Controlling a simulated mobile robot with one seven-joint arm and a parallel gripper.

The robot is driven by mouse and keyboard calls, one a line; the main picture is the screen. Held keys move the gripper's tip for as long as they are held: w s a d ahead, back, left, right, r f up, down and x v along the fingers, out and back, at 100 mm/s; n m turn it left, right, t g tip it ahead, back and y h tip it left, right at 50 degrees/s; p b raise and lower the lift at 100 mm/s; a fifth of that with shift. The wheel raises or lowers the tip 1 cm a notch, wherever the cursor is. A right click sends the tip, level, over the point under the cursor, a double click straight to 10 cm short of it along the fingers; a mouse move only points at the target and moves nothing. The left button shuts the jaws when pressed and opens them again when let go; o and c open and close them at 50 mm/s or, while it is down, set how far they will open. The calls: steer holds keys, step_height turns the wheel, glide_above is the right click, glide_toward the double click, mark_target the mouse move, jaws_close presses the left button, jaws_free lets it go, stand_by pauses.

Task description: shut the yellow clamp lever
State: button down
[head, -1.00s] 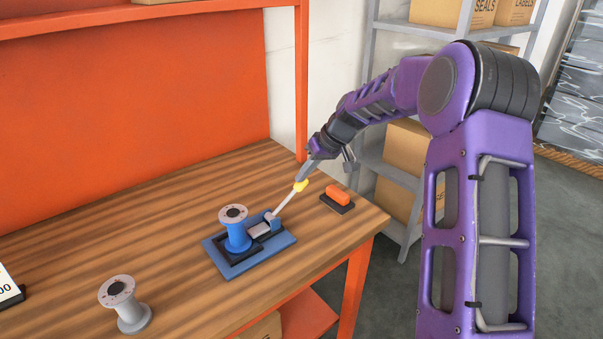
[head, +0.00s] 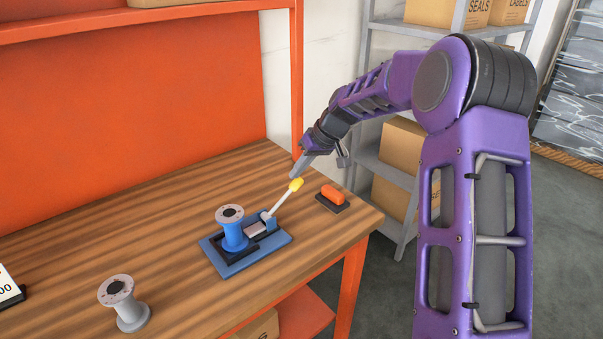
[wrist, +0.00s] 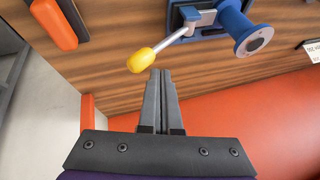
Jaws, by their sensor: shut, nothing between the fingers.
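The clamp lever has a pale shaft and a yellow knob (head: 296,184). In the head view it slants up and to the right from the blue clamp base (head: 272,254). A blue spool (head: 232,236) stands upright on that base. My gripper (head: 295,174) is shut and empty, with its fingertips just behind and above the knob in the head view. In the wrist view the yellow knob (wrist: 141,61) sits just beyond and left of the shut fingertips (wrist: 161,72). I cannot tell whether they touch.
An orange block on a dark pad (head: 332,195) lies right of the clamp, near the bench's right edge. A grey spool (head: 121,301) stands at the front left. An orange back panel (head: 130,110) rises behind the wooden bench. The bench left of the clamp is mostly clear.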

steer(key=w+d+v, duration=0.1)
steer(key=v, duration=0.9)
steer(key=shift+d, duration=0.2)
steer(key=shift+w, duration=0.1)
